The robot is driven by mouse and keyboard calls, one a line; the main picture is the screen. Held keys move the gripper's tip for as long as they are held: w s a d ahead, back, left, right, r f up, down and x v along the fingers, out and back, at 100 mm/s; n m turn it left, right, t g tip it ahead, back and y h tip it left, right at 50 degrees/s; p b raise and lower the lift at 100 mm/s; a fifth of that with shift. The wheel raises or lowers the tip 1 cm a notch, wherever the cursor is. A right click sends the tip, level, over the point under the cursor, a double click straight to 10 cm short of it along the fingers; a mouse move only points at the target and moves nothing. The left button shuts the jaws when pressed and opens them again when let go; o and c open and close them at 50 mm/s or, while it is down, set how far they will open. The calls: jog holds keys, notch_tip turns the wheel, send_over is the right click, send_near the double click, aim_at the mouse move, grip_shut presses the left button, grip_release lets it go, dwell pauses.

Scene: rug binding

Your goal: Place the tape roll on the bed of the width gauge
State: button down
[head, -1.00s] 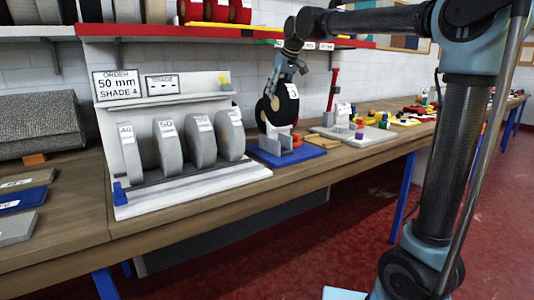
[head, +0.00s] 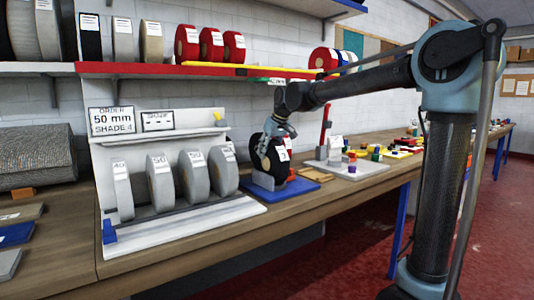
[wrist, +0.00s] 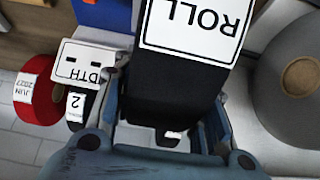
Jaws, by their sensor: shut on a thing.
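The tape roll is a thick black ring with a white label (head: 263,160). In the head view it stands upright, low at the width gauge, under my gripper (head: 276,133). In the wrist view the black roll (wrist: 178,85), labelled ROLL, lies between the fingers of my gripper (wrist: 165,112), which is shut on it. The width gauge (head: 262,186) has a blue base on the bench. The roll hides most of its upper parts, and I cannot tell whether the roll touches the bed.
A white rack (head: 190,215) with several grey rolls stands left of the gauge. A wooden-coloured piece (head: 315,174) lies to its right, with a grey board (head: 350,170) beyond. A red shelf (head: 130,69) with rolls runs above. The bench's front edge is clear.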

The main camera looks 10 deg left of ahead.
jog(key=c, duration=1)
grip_release()
jog(key=shift+o, duration=0.2)
jog(key=v, duration=1.2)
jog(key=s+d+f+m+h, duration=0.1)
jog(key=s+d+f+m, duration=0.15)
jog(key=d+f, duration=0.45)
jog(key=s+d+f+m+h, duration=0.1)
jog(key=s+d+f, duration=0.25)
jog(key=d, duration=0.65)
jog(key=s+d+f+m+h, duration=0.1)
jog(key=s+d+f, duration=0.3)
jog(key=d, duration=0.5)
jog(key=s+d+f+m, duration=0.2)
jog(key=s+d+f, duration=0.5)
jog(key=f, duration=0.4)
jog(key=s+d+f+m+g+h, duration=0.1)
jog(key=s+d+f+m, duration=0.2)
jog(key=s+d+f, duration=0.4)
jog(key=s+f, duration=0.3)
jog(key=f, duration=0.2)
jog(key=shift+s+d+f+g+h, duration=0.2)
jog(key=shift+s+d+g+h, duration=0.05)
jog(key=shift+s+g+h, duration=0.1)
